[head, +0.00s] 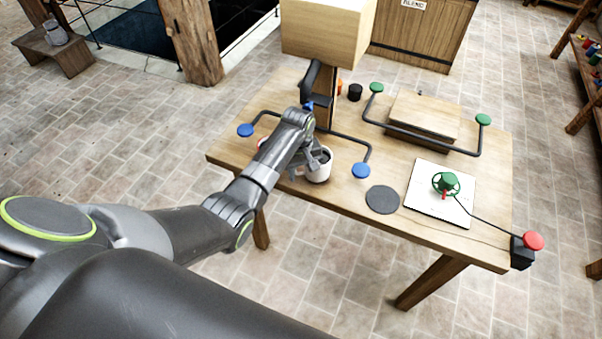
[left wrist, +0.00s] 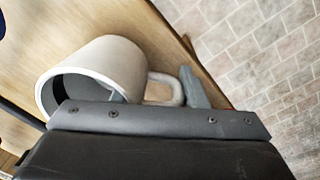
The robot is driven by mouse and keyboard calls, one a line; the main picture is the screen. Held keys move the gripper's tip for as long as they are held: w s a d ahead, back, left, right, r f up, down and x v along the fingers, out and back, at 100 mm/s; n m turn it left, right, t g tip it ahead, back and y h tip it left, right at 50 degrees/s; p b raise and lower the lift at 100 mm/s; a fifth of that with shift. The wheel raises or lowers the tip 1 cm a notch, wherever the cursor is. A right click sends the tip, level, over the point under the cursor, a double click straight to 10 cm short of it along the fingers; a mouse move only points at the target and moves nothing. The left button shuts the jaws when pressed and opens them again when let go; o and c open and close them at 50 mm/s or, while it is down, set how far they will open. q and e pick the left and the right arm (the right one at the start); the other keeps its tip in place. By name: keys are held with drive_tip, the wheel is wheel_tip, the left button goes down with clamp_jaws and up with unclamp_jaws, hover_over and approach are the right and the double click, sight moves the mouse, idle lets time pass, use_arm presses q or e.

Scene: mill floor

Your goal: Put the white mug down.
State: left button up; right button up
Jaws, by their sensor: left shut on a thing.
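The white mug (head: 319,172) is upright near the front edge of the wooden table, left of a dark round mat (head: 382,200). My left gripper (head: 308,163) is at the mug's left side and is shut on it. In the left wrist view the mug (left wrist: 112,62) shows its open rim, and its handle (left wrist: 168,88) lies by a grey fingertip (left wrist: 195,88). The gripper body hides part of the mug. I cannot tell whether the mug's base touches the table. My right gripper is not in view.
A wooden block (head: 328,30) on a post stands behind my arm. Blue-knobbed (head: 361,171) and green-knobbed (head: 376,88) dark rails are on the table. A white sheet (head: 425,200) with a green wheel (head: 447,184) and a red button (head: 533,240) are at the right. The round mat is bare.

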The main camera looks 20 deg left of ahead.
use_arm(q)
drive_tip(key=shift+f, duration=0.85)
drive_tip(key=o, duration=1.2)
drive_tip(key=shift+f, duration=0.15)
wheel_tip(320, 180, up, 12)
drive_tip(key=shift+s+a+r, duration=0.15)
drive_tip(key=shift+r, duration=0.05)
